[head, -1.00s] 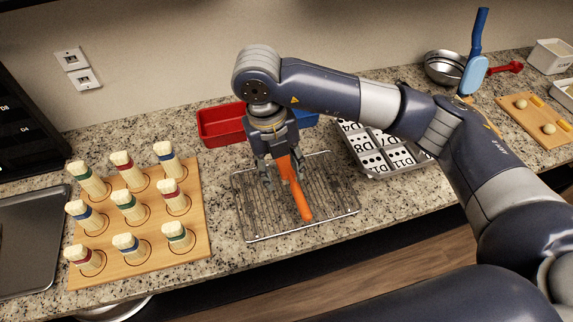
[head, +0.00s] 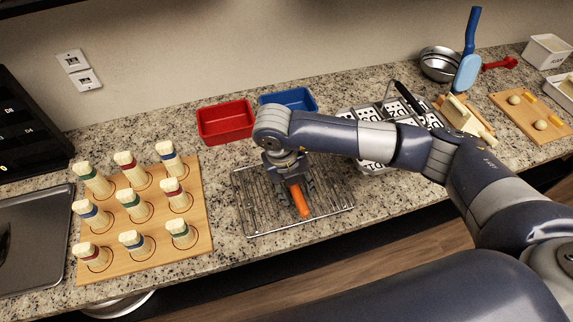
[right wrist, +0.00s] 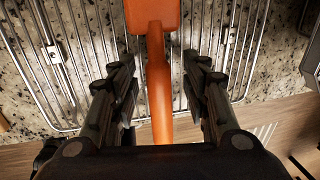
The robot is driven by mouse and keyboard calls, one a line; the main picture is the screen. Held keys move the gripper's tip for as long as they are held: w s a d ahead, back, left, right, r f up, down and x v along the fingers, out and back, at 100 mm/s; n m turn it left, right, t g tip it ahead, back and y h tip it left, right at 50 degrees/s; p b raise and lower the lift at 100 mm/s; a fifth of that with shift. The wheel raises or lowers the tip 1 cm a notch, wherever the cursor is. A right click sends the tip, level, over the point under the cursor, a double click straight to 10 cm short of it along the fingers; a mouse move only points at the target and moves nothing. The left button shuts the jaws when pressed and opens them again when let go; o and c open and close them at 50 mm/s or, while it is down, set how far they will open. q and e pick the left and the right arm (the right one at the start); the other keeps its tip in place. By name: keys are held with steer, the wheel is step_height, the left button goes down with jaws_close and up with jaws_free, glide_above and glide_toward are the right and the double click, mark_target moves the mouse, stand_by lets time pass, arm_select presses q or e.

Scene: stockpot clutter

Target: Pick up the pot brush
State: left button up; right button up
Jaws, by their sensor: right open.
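An orange tool, taken to be the pot brush (head: 301,204), lies on the wire rack (head: 258,220). In the right wrist view its orange handle (right wrist: 159,95) runs down the middle, with a wider orange head (right wrist: 153,14) at the top edge. No bristles show. My right gripper (head: 291,184) points down over the rack, and my arm hides the tool's far part in the head view. In the right wrist view my right gripper (right wrist: 159,68) is open, with one finger on each side of the handle and gaps between. My left gripper is not in view.
A board (head: 198,258) with several banded cream pegs stands left of the rack. A red bin (head: 226,122) and a blue bin (head: 288,101) are behind it. A label tray, a blue-handled tool (head: 469,65) and a metal bowl (head: 440,65) are to the right.

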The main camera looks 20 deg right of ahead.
steer(key=shift+f, duration=0.15)
steer(key=shift+c, duration=0.6)
jaws_close()
steer(key=shift+w+r+b, duration=0.1)
steer(key=shift+r+b, duration=0.35)
steer(key=shift+r, duration=0.2)
step_height(320, 180, up, 2)
steer(key=shift+b, duration=0.55)
steer(key=s+a+r+b, duration=0.1)
steer(key=s+a+b, duration=0.2)
steer(key=s+a, duration=0.7)
steer(key=shift+s+a+r, duration=0.35)
steer(key=shift+a+r, duration=0.05)
steer(key=shift+a, duration=0.7)
